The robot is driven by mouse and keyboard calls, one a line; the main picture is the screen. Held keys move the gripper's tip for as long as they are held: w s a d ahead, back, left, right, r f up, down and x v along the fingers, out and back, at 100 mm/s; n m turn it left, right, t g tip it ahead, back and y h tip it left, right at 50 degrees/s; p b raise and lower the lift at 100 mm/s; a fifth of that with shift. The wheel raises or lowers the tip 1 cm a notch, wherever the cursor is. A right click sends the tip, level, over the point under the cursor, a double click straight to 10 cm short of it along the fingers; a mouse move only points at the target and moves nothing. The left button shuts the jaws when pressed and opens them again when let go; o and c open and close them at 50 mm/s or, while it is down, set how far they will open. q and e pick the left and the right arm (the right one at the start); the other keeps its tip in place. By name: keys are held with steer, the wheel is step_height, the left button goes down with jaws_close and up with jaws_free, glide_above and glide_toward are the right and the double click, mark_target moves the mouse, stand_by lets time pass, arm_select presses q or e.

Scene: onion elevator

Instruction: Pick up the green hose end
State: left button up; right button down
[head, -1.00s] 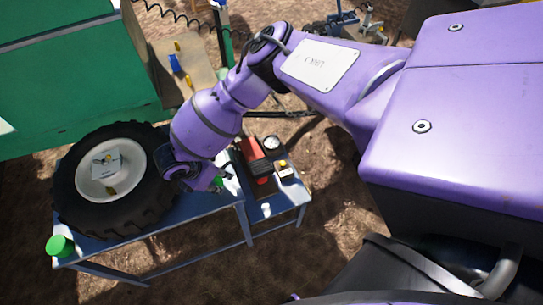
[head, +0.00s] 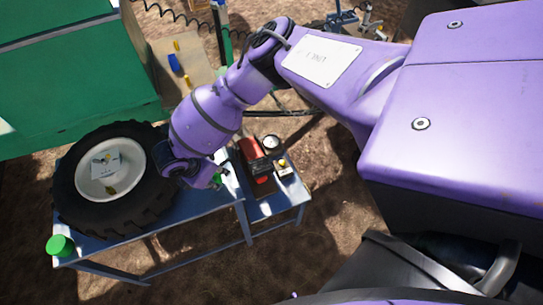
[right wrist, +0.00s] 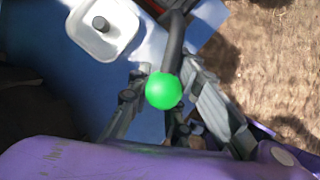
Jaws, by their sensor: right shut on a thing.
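The green hose end (right wrist: 164,91) is a bright green rounded tip on a dark hose, seen between the fingers in the right wrist view. A small bit of green (head: 217,179) also shows at the fingertips in the head view, beside the tyre. My right gripper (right wrist: 168,106) is shut on the hose end, with a grey finger on each side of it. In the head view the right gripper (head: 216,177) is over the right part of the blue table, largely hidden by its own wrist. My left gripper is not in view.
A large tyre (head: 133,212) with a white rim lies on the blue table (head: 205,208), with a green lid (head: 60,245) at the near left corner. A lower side table holds a red and black device (head: 252,150) and a round gauge (head: 271,142). A green machine stands behind.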

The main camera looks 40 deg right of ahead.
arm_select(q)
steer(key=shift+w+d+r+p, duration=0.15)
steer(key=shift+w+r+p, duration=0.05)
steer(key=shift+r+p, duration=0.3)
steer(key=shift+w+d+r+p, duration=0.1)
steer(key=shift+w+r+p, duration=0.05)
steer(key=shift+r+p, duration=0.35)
arm_select(e)
steer(key=s+a+r, duration=0.6)
steer(key=s+r, duration=0.5)
steer(key=s, duration=0.1)
steer(key=shift+s+a+r, duration=0.25)
steer(key=shift+a+r, duration=0.05)
steer(key=shift+r, duration=0.05)
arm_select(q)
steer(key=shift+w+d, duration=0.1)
